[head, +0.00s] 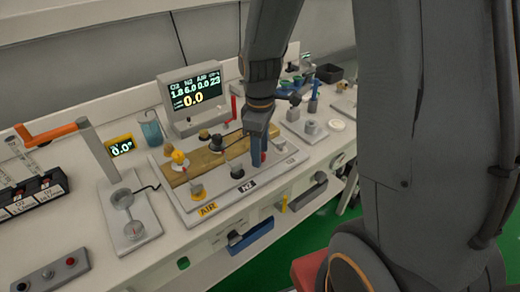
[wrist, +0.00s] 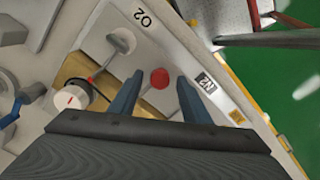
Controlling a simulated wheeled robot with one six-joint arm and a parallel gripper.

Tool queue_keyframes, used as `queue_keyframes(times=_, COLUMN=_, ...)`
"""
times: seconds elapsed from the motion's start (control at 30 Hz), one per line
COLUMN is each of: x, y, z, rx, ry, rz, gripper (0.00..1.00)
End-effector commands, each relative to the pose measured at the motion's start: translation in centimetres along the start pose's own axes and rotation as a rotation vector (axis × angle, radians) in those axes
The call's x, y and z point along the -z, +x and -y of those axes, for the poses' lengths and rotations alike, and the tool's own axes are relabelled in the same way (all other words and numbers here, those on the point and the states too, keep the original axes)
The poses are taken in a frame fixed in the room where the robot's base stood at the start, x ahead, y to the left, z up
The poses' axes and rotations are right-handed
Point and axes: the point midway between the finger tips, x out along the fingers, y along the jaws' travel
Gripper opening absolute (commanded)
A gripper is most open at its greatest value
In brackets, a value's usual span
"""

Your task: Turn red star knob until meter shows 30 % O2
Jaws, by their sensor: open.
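A red knob (wrist: 159,78) shows in the wrist view as a small round cap on the pale panel, between my two fingertips and apart from both. My gripper (wrist: 160,84) is open around it, pointing down. In the head view my gripper (head: 259,150) hangs over the right end of the valve board (head: 205,168), and a bit of the red knob (head: 264,156) shows beside a finger. The meter (head: 195,97) stands behind the board. Its top row seems to read 1.0, 6.0, 0.0 and 23, with a large 0.0 below.
A yellow knob (head: 178,157) and a black knob (head: 215,143) stand left of my gripper. In the wrist view, a white dial (wrist: 70,100) with a red mark lies to the left. A crank with an orange handle (head: 47,133) stands at far left.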

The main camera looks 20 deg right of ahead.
Motion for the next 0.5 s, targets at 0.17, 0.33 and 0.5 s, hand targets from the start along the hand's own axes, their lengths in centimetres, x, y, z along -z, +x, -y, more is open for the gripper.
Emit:
queue_keyframes(times=0.17, x=0.00, y=-0.02, z=0.00, rx=0.000, ry=0.000, rz=0.000, gripper=0.20)
queue_keyframes(times=0.33, x=0.00, y=-0.02, z=0.01, rx=0.000, ry=0.001, rz=0.000, gripper=0.02)
queue_keyframes(times=0.5, x=-0.01, y=-0.05, z=0.02, rx=0.000, ry=0.018, rz=0.000, gripper=0.02)
